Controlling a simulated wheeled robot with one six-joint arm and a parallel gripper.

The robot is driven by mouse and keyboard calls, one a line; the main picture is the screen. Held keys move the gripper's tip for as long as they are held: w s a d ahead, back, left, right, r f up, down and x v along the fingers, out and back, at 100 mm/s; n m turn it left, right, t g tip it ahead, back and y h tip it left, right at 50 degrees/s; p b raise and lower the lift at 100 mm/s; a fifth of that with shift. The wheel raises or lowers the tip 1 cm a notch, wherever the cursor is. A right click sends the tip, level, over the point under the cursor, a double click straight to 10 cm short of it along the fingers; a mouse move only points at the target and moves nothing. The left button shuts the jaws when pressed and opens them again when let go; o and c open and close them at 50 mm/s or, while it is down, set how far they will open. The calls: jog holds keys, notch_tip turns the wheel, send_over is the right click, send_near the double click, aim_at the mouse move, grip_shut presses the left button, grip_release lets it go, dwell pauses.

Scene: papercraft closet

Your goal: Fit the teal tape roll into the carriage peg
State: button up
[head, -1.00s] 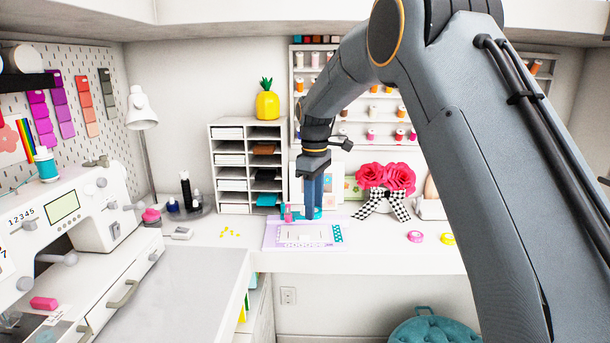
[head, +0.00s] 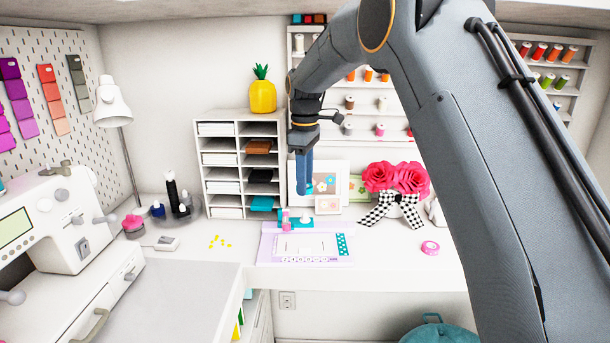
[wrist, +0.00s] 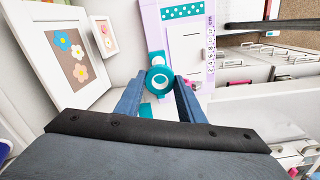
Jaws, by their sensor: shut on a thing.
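In the wrist view the carriage (wrist: 155,58) is partly hidden behind the roll. I cannot clearly tell the peg.
A white cubby shelf (head: 231,165) stands left of the board. Framed flower pictures (head: 326,183) lean close behind my gripper. A vase with pink roses (head: 396,178) and a pink tape roll (head: 430,247) are at the right. Yellow bits (head: 219,241) lie at the left.

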jog(key=shift+w, duration=0.2)
jog(key=shift+r+p, duration=0.1)
jog(key=shift+p, duration=0.25)
jog(key=b, duration=0.2)
send_near(296, 219)
jog(key=shift+s+d+f, duration=0.2)
jog(key=shift+d+f, duration=0.35)
jog(key=shift+d, duration=0.15)
jog(key=shift+s+d+f, duration=0.2)
jog(key=shift+d+f, duration=0.35)
jog(key=shift+d, duration=0.1)
jog(key=shift+p, duration=0.4)
dwell(0.9)
jog(key=shift+f+b, duration=0.55)
jog(key=shift+f, duration=1.25)
jog(key=o, duration=1.1)
jog(key=shift+r, duration=0.1)
